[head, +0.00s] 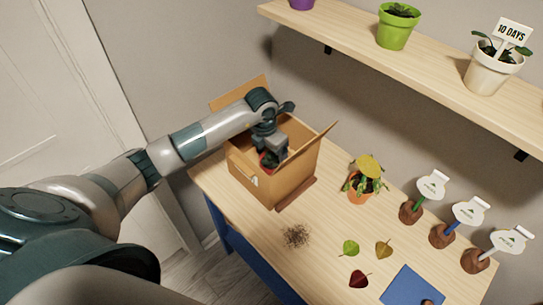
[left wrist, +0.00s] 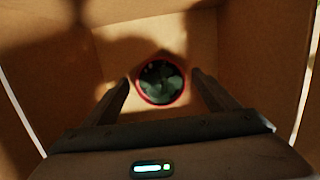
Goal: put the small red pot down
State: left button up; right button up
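The small red pot (left wrist: 160,99) shows from above in the left wrist view, with a red rim and dark green leaves. It is inside the open cardboard box (head: 262,187), and a bit of its red side (head: 263,163) shows in the head view. My left gripper (head: 270,154) reaches down into the box over the pot. Its two fingers (left wrist: 161,78) are apart, one on each side of the pot, with a small gap visible on both sides. The pot looks upright; its base is hidden. My right gripper is not in view.
The box walls and raised flaps surround my left gripper closely. On the table (head: 225,207) are an orange pot with a yellowing plant (head: 360,196), several labelled markers, loose leaves (head: 359,279), spilled soil (head: 296,236) and a blue mat (head: 411,287). A shelf (head: 425,67) holds potted plants above.

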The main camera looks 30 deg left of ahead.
aim_at(268, 165)
pick_arm(q)
jog(key=shift+r, duration=0.15)
jog(key=shift+r+p, duration=0.55)
jog(key=shift+p, duration=0.1)
jog(key=shift+r+b, duration=0.2)
jog(key=shift+b, duration=0.15)
notch_tip(268, 165, up, 11)
jog(key=s+b, duration=0.1)
jog(key=b, duration=0.3)
jog(key=shift+s+a+r, duration=0.15)
jog(key=shift+s+a, duration=0.15)
jog(key=shift+s, duration=0.1)
